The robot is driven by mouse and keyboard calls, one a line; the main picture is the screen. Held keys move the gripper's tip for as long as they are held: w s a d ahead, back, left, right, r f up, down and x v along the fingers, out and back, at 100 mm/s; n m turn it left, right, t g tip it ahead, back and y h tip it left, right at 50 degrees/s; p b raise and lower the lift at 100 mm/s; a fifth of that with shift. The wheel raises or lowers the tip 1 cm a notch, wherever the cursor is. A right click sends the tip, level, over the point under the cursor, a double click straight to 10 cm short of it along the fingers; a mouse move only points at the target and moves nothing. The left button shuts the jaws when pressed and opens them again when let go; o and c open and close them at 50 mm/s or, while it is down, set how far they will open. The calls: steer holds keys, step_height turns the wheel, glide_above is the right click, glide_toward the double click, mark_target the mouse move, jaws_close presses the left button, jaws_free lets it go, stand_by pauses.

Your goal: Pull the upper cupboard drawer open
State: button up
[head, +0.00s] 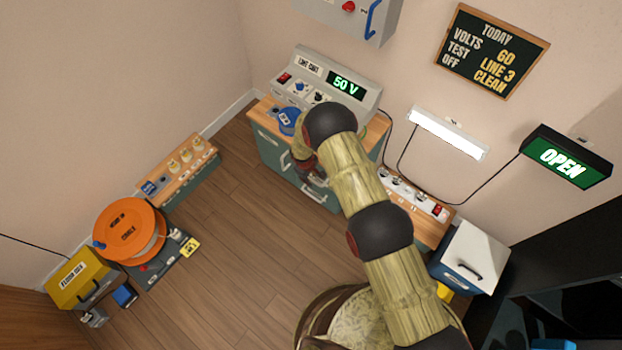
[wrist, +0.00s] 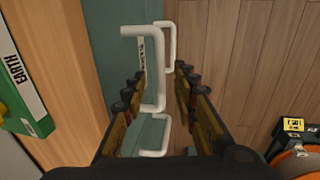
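The teal cupboard (head: 266,146) with a wooden top stands against the wall in the head view. Its teal front (wrist: 110,50) fills the middle left of the wrist view. A large white bar handle (wrist: 157,72), nearest the wooden top, appears to be the upper drawer's; a small label sits beside it. My gripper (wrist: 160,76) is open, with one finger on each side of this handle in the picture. Whether a finger touches it, I cannot tell. In the head view my gripper (head: 308,170) is at the cupboard front, partly hidden by my arm. The drawer looks closed.
Two more white handles, one farther off (wrist: 171,40) and one nearer the bottom (wrist: 160,140), show in the wrist view. A 50 V console (head: 325,85) stands on the cupboard. An orange cable reel (head: 128,228) is at left. Wooden floor (head: 220,240) in front is clear.

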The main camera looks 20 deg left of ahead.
steer(key=shift+w+f, duration=0.1)
steer(key=shift+f, duration=0.4)
jaws_close()
stand_by(0.7)
